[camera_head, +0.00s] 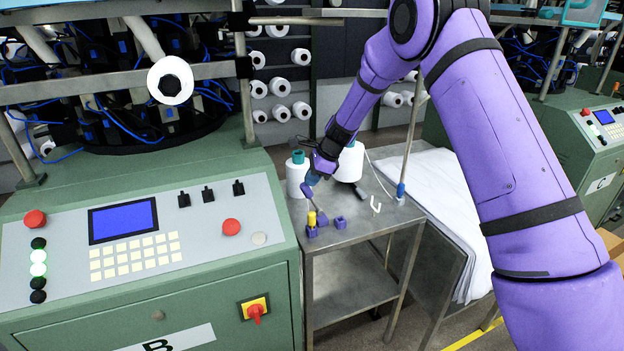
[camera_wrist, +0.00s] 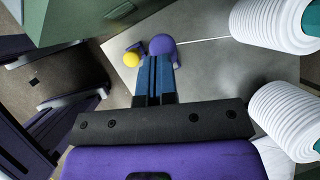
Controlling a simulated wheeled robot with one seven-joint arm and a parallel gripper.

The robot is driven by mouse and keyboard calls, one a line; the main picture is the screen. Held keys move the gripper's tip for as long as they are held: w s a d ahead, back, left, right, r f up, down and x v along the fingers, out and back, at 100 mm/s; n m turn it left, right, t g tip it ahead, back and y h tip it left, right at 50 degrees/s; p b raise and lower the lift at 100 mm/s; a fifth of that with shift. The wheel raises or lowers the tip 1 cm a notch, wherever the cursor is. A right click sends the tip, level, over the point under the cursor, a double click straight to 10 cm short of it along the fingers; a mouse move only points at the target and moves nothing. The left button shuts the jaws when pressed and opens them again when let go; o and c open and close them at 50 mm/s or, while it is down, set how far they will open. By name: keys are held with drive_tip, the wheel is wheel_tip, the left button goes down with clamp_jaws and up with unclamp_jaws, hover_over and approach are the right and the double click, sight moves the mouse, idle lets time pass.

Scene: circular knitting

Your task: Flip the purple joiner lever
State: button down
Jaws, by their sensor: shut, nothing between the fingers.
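The purple joiner stands on the metal side table, with a small block and yellow piece (camera_head: 311,219) at its left and another small purple block (camera_head: 340,222) at its right. Its purple lever (camera_head: 313,201) slants up and left from the base. My gripper (camera_head: 311,180) is at the lever's upper end, pointing down, with its blue fingers shut and empty. In the wrist view the shut fingers (camera_wrist: 158,64) reach a rounded purple part (camera_wrist: 162,45), seemingly the lever; I cannot tell if they touch. A yellow round piece (camera_wrist: 131,59) shows to the left.
White yarn cones (camera_head: 351,163) stand behind my gripper on the metal table (camera_head: 350,243). A white forked piece (camera_head: 376,205) lies to the right. A green machine with a control panel (camera_head: 128,263) borders the left side. A thin upright pole (camera_head: 408,140) stands at right.

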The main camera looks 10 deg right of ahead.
drive_tip(key=shift+d, duration=0.1)
drive_tip(key=d+v, duration=0.1)
drive_tip(key=v, duration=1.2)
drive_tip(key=shift+s+f, duration=0.2)
drive_tip(key=shift+f, duration=0.2)
drive_tip(key=shift+d, duration=0.1)
